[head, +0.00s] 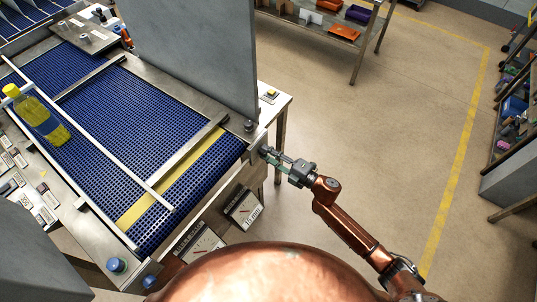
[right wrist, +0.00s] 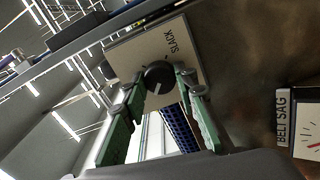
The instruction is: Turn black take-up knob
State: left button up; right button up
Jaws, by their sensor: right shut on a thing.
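The black take-up knob (right wrist: 158,78) shows in the right wrist view, round, with a pale pointer line on its face. It sits on a light plate (right wrist: 185,50) lettered "SLACK". My right gripper (right wrist: 161,82) has its two green fingers on either side of the knob, shut on it. In the head view my right gripper (head: 267,153) reaches the near right corner of the conveyor (head: 180,130) from the right. The knob is hidden there behind the fingers. My left gripper is not in view.
A "15 mm" card (head: 243,208) and a dial card (head: 200,242) hang on the conveyor's near end. A "BELT SAG" gauge (right wrist: 306,140) shows at the wrist view's right edge.

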jog(key=shift+s+a, duration=0.1)
jog(key=shift+s, duration=0.05)
jog(key=shift+f, duration=0.1)
dwell(0.3)
jog(key=o, duration=1.1)
jog(key=shift+o, duration=0.2)
jog(key=v, duration=1.2)
